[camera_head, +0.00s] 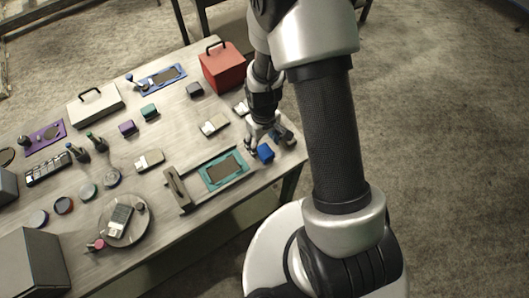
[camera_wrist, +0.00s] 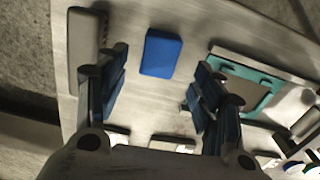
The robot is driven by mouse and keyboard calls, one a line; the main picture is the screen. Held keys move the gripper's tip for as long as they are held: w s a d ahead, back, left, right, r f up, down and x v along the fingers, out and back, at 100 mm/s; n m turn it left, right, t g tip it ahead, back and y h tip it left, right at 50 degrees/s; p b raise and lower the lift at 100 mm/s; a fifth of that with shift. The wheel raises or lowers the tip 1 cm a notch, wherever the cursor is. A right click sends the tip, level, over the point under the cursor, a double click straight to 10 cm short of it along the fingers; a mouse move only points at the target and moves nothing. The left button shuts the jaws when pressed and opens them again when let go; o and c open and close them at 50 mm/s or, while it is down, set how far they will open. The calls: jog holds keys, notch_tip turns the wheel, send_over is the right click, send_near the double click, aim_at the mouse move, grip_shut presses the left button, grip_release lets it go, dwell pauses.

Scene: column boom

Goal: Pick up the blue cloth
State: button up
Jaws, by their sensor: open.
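The blue cloth (camera_head: 265,153) looks like a small folded block on the table, near its right edge in the head view. In the wrist view the blue cloth (camera_wrist: 161,53) lies flat at the top centre, with bare table around it. My gripper (camera_head: 267,138) points down at the table right beside the cloth in the head view. In the wrist view my gripper (camera_wrist: 161,75) is open, with one finger on each side and nothing between them. The cloth shows ahead of the gap between the fingertips. I cannot tell the exact height of the fingertips above the table.
A red box (camera_head: 222,68) stands at the back. A beige block (camera_wrist: 87,45) is left of the fingers in the wrist view. Several small items fill the table (camera_head: 180,150).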

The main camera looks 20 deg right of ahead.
aim_at(265, 150)
notch_tip(265, 150, down, 5)
jog(key=shift+s+d+r+b, duration=0.1)
jog(key=shift+s+b, duration=0.05)
jog(key=shift+b, duration=0.45)
jog(key=shift+c, duration=0.6)
jog(key=c, duration=1)
jog(key=shift+r, duration=0.15)
notch_tip(265, 150, up, 20)
jog(key=p, duration=0.4)
jog(key=shift+p, duration=0.4)
